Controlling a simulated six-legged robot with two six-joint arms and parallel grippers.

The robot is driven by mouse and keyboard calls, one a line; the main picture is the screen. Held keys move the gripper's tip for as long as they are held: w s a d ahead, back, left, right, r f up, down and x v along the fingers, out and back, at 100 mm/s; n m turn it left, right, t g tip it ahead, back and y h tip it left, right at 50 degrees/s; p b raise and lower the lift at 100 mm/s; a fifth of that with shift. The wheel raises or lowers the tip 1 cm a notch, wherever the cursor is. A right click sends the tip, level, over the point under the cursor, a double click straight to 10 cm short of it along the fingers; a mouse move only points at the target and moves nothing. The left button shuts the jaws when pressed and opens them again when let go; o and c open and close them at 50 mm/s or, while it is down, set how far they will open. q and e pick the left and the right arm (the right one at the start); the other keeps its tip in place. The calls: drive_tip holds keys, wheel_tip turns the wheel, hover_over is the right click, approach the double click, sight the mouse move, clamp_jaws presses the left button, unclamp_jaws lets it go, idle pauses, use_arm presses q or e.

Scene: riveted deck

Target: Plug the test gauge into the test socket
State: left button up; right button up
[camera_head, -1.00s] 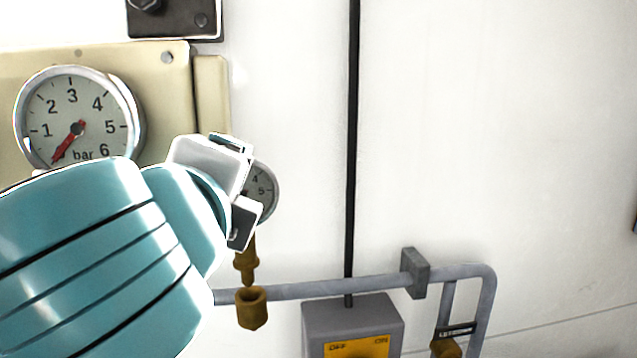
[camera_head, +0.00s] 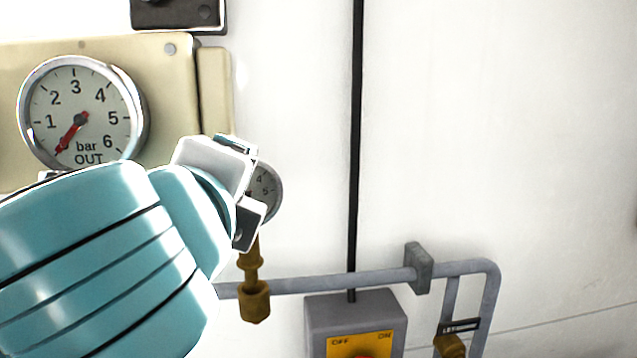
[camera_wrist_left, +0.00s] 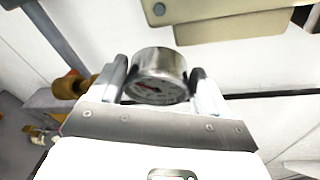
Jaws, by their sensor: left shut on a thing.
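The test gauge (camera_head: 266,191) is a small round dial with a metal rim and a brass stem (camera_head: 250,262) pointing down. My left gripper (camera_head: 247,188) is shut on it, and its jaws hide much of the dial. In the wrist view the gauge (camera_wrist_left: 158,72) sits between the two fingers of the left gripper (camera_wrist_left: 158,88). The test socket (camera_head: 254,303) is a brass cup at the grey pipe. The stem's lower end meets the socket's mouth and its tip is hidden. I cannot tell how deep it sits. My right gripper is not in view.
A large bar gauge marked OUT (camera_head: 80,112) is on a cream panel (camera_head: 150,65) at the left. A grey pipe (camera_head: 330,282) runs across behind the socket. A grey OFF/ON switch box (camera_head: 355,305) stands to the right. The white wall at right is clear.

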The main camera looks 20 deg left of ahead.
use_arm(q)
drive_tip(key=shift+f+b, duration=1.35)
drive_tip(key=shift+f, duration=0.25)
drive_tip(key=o, duration=1.5)
drive_tip(key=shift+o, duration=0.2)
